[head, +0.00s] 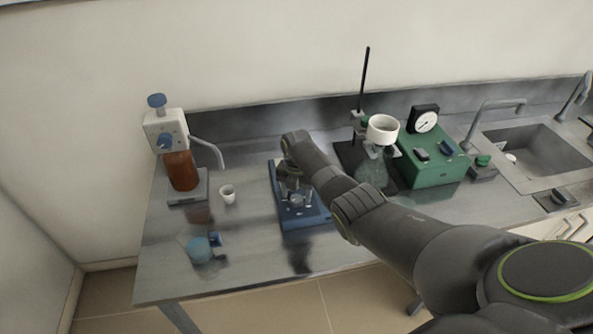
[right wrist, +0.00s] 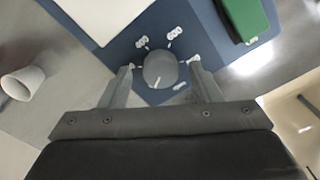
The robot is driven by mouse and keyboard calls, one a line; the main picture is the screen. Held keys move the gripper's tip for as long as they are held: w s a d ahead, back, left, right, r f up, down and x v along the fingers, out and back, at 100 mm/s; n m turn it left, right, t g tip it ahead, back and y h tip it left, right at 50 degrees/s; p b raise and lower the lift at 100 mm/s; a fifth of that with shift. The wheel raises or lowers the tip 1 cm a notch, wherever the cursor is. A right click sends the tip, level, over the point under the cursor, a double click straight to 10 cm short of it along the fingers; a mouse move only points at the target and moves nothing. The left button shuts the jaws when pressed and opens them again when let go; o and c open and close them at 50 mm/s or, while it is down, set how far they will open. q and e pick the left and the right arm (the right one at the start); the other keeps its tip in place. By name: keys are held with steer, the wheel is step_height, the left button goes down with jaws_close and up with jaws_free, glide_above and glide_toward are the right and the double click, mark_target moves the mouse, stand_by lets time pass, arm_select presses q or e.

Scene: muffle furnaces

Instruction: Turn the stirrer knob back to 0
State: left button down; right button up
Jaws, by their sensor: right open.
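The blue stirrer (head: 312,216) stands on the middle of the metal bench. In the right wrist view, its grey round knob (right wrist: 160,66) sits on the blue panel (right wrist: 122,52), with white marks around it. A white pointer line on the knob points down and slightly left in that view. My right gripper (head: 296,196) is over the stirrer's front, pointing down. Its open fingers (right wrist: 161,72) are on either side of the knob; I cannot tell whether they touch it. My left gripper is not in view.
A white cup (head: 227,194) and a dispenser on a brown bottle (head: 181,171) stand left. A blue-capped item (head: 198,250) lies near the front left. A flask stand (head: 366,80), green pump (head: 436,168) and sink (head: 535,156) are right.

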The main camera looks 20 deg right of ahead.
mark_target(297, 197)
step_height(297, 197, up, 17)
steer(key=b, duration=0.2)
steer(key=shift+f, duration=0.15)
stand_by(0.4)
